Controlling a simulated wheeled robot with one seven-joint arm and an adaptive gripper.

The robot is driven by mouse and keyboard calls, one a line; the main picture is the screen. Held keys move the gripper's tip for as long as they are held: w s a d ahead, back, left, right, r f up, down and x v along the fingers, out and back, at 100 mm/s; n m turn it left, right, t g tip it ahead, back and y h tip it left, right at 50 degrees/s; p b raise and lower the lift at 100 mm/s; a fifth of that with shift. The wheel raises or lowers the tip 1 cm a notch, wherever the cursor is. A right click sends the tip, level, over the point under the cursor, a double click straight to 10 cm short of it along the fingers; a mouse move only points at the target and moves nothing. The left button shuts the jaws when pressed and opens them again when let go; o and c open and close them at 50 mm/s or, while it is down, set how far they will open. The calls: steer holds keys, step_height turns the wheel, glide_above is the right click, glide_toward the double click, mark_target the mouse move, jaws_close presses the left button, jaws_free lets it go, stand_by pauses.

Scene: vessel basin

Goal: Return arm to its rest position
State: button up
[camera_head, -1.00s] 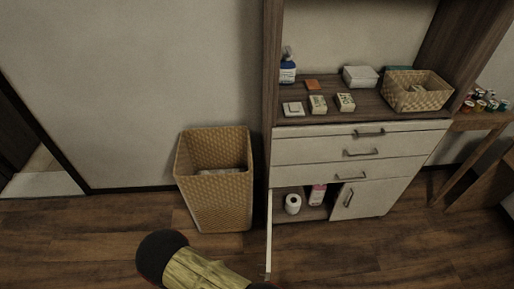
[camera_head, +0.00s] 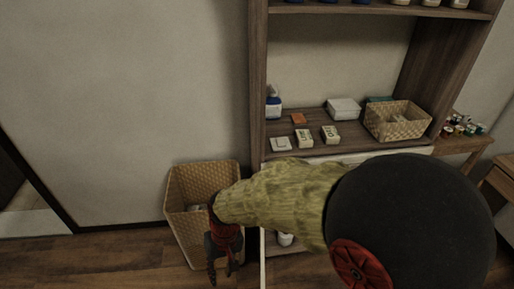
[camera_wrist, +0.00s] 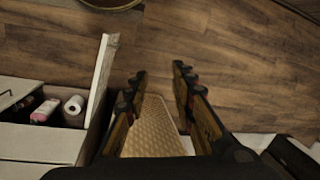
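My gripper (camera_head: 222,270) hangs pointing down in front of the woven basket in the head view, at the end of my raised arm. The wrist view shows its two fingers (camera_wrist: 160,75) spread apart with nothing between them. The tall woven basket (camera_head: 186,215) stands on the floor left of the cabinet, partly hidden by my gripper. It also shows below and between the fingers in the wrist view (camera_wrist: 152,130).
The wooden cabinet (camera_head: 258,90) carries small boxes, a blue bottle (camera_head: 273,103) and a low basket (camera_head: 398,122). Its lower door (camera_wrist: 103,75) stands open near my gripper, with a white roll (camera_wrist: 74,108) and a pink bottle (camera_wrist: 45,112) inside. Floor (camera_wrist: 230,60) is clear beyond the fingers.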

steer(key=s+d+r+m+t+p, duration=0.1)
steer(key=s+d+r+m+t, duration=0.1)
steer(key=d+r, duration=1)
steer(key=s+d+r+m+t+h+p, duration=0.1)
steer(key=s+d+r+t, duration=0.3)
steer(key=d+r, duration=0.9)
steer(key=d+m+t+p, duration=0.1)
steer(key=d, duration=0.3)
steer(key=shift+r, duration=0.15)
steer(key=shift+d+r+m+h, duration=0.1)
steer(key=shift+d+m+h, duration=0.2)
steer(key=shift+d+m, duration=0.1)
steer(key=o, duration=0.4)
